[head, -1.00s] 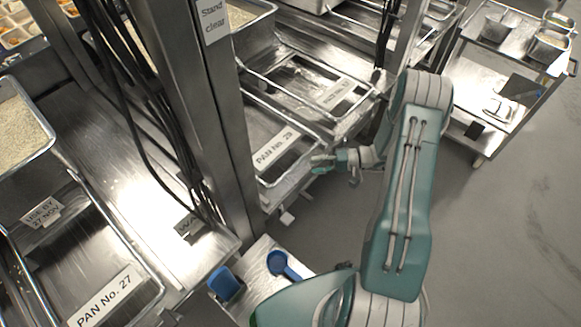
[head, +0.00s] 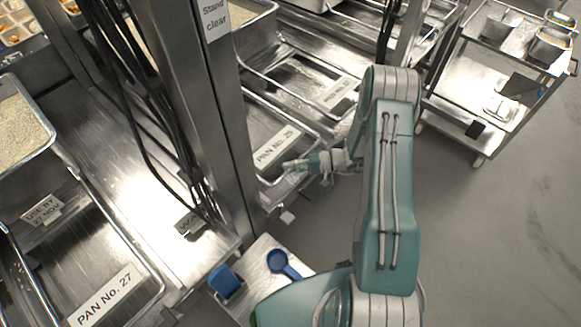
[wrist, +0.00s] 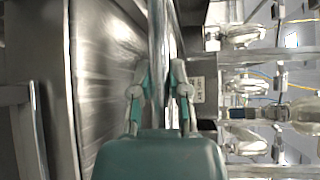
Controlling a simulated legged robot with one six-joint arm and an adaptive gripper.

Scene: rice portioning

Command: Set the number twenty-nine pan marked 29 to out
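The pan marked "PAN No. 29" (head: 270,174) sits in the metal counter just right of the upright post in the head view, with its white label (head: 275,147) on it. The inside I can see is bare metal; part of the pan is behind the post. My gripper (head: 287,166) is at the pan's near right corner, by the rim. In the wrist view my gripper (wrist: 160,75) has its two fingers apart, one on each side of a metal rim (wrist: 158,40). Whether the fingers touch the rim is hard to tell.
Another labelled pan (head: 307,103) lies beyond. Pan No. 27 (head: 150,284) is at the lower left. A metal post (head: 225,130) with cables stands close left of my gripper. A blue scoop (head: 279,262) lies below on a small surface. A cart (head: 462,108) stands right; open floor lies between.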

